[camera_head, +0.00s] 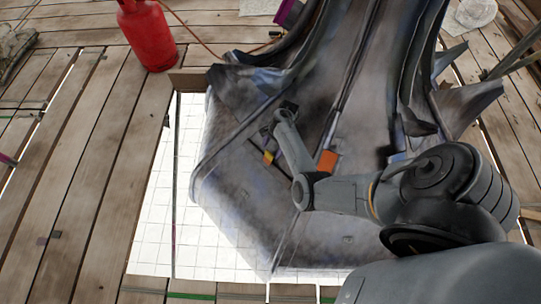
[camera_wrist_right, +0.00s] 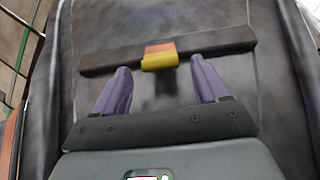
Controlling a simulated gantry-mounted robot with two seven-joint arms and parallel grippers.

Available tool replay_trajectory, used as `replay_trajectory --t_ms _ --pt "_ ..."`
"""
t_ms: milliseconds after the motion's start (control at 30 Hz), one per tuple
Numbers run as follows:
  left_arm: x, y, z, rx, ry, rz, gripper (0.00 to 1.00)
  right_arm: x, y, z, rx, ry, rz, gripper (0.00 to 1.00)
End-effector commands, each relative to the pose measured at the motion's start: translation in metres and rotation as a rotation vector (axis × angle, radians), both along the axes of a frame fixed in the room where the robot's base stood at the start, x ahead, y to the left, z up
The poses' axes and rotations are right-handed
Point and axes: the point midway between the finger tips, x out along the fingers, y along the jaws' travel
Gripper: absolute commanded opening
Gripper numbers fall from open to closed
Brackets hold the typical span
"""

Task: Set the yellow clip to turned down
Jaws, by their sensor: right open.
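The yellow clip (camera_wrist_right: 160,62) sits at the middle of a dark bar (camera_wrist_right: 105,62) in the right wrist view, with an orange-red part showing just above its yellow face. A small yellow piece (camera_head: 268,157) also shows on the grey metal spire (camera_head: 245,195) in the head view, left of my right forearm. My right gripper (camera_wrist_right: 160,65) is open, with its two purple fingers on either side of the clip and apart from it. The fingertips are near the bar's lower edge; whether they touch it I cannot tell. My left gripper is out of view.
An orange block (camera_head: 327,160) shows beside my right arm. A red gas cylinder (camera_head: 147,35) stands on the wooden planks (camera_head: 75,170) at the upper left. A white gridded sheet (camera_head: 160,220) lies under the spire. Pointed metal fins (camera_head: 468,103) stick out at the right.

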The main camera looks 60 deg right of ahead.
Motion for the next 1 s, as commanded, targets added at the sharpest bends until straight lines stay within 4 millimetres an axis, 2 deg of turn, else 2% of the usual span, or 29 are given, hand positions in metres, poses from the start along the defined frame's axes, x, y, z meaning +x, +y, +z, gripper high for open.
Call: replay_trajectory --t_ms 33,200,667,1000 --pt "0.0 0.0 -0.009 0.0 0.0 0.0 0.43 0.001 0.003 -0.011 0.001 0.0 0.0 0.73" --pt "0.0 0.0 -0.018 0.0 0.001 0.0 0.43 0.003 0.009 -0.025 -0.001 -0.001 0.001 0.73" --pt "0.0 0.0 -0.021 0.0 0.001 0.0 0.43 0.004 0.012 -0.03 -0.001 0.0 0.002 0.73" --pt "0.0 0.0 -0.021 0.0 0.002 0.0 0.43 0.004 0.012 -0.03 -0.002 0.0 0.002 0.21"
